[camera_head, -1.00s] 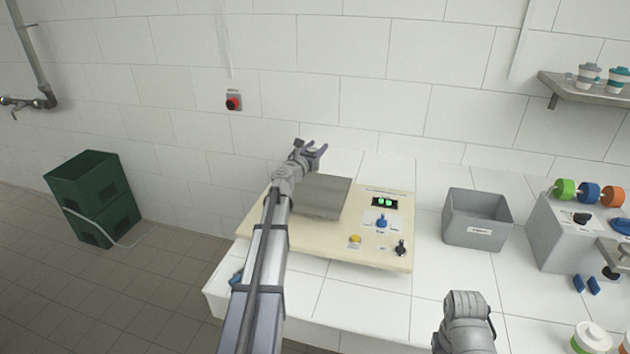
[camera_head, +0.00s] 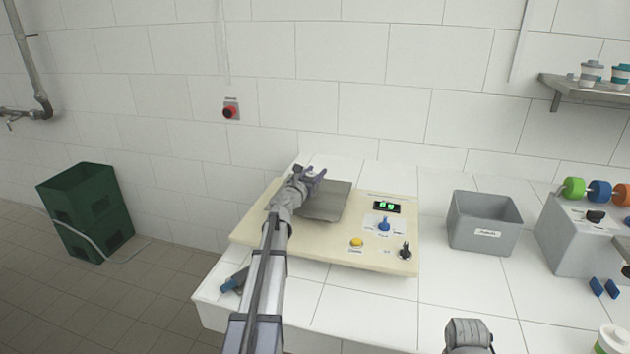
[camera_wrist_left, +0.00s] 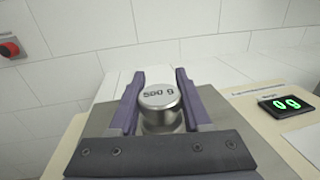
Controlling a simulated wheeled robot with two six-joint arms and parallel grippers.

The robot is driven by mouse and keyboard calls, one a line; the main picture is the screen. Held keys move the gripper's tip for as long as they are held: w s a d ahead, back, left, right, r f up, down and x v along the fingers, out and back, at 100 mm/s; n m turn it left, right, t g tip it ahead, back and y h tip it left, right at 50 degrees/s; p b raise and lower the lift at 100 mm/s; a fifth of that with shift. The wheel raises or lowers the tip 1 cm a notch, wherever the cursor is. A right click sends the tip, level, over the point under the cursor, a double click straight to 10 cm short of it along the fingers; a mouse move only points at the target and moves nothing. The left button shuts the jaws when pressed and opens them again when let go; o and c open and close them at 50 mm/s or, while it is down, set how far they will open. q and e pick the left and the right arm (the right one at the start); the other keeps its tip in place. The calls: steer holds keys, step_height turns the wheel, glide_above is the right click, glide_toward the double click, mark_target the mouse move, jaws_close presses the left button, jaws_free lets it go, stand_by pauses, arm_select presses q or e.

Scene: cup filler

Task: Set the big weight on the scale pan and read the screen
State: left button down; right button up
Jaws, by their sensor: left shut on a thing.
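My left gripper (camera_head: 316,174) is at the back edge of the grey metal scale pan (camera_head: 326,205). In the left wrist view, its purple fingers (camera_wrist_left: 158,92) are shut on a round silver weight marked 500 g (camera_wrist_left: 159,97), which is upright. I cannot tell whether the weight touches the pan. My right gripper is out of view; only part of that arm shows at the bottom.
The cream panel (camera_head: 300,246) carries a blue knob (camera_head: 384,224), a yellow button (camera_head: 357,242) and a black knob (camera_head: 405,252). The white tiled counter in front is mostly clear.

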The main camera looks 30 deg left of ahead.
arm_select(q)
steer(key=shift+f, duration=0.1)
steer(key=shift+c, duration=1.8)
jaws_free()
steer(key=s, duration=0.8)
steer(key=s+d, duration=0.1)
steer(key=s, duration=0.3)
